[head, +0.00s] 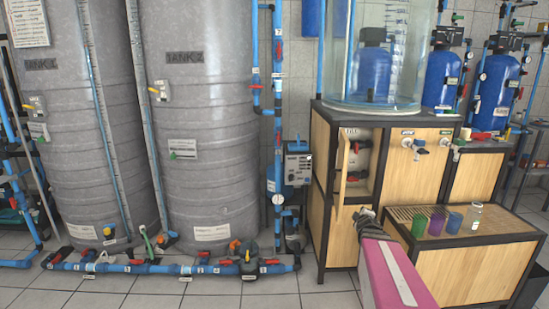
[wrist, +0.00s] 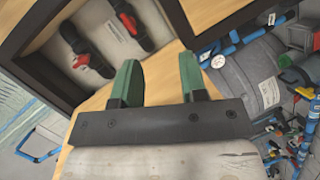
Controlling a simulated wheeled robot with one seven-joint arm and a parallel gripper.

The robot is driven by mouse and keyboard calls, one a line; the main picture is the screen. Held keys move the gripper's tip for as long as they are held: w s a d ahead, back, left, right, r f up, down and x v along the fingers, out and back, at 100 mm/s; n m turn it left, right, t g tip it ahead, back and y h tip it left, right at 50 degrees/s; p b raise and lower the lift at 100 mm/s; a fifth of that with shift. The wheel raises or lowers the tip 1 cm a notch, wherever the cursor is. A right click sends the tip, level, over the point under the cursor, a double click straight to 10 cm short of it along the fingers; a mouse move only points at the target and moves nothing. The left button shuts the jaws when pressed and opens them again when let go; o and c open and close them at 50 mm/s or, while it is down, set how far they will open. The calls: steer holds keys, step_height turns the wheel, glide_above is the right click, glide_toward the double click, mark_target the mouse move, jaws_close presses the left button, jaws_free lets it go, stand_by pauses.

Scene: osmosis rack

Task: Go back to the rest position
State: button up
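My gripper (head: 366,213) is in front of the wooden cabinet, at the end of my pink and grey arm. In the wrist view its two green fingers (wrist: 158,72) stand well apart, with nothing seen clamped between them. A light wooden panel, the cabinet's small door (head: 344,178), stands swung open above and left of my gripper in the head view. In the wrist view the wood (wrist: 158,88) shows behind and between the fingers; I cannot tell whether they touch it.
The open compartment holds red-handled valves (wrist: 102,67). Several cups, including a purple one (head: 437,222), and a clear bottle (head: 476,216) stand on the low bench (head: 500,232) at right. Grey tanks (head: 207,130) and floor pipes (head: 160,268) are at left. Tiled floor (head: 325,300) shows in front.

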steer(key=s+a+f+m+g+y, duration=0.1)
steer(key=s+a+f+m+g, duration=0.2)
steer(key=s+a+m+g, duration=0.1)
steer(key=s+a+f+m+g+y, duration=0.1)
steer(key=s+a+f+m+g, duration=0.2)
steer(key=s+a, duration=0.6)
steer(key=s+a+f+m+g+y, duration=0.1)
steer(key=s+a+f+m+g, duration=0.2)
steer(key=s+a+g, duration=0.3)
steer(key=s+m+g, duration=0.1)
steer(key=s, duration=0.1)
steer(key=shift+s+a+f+m+g, duration=0.3)
steer(key=shift+m, duration=0.1)
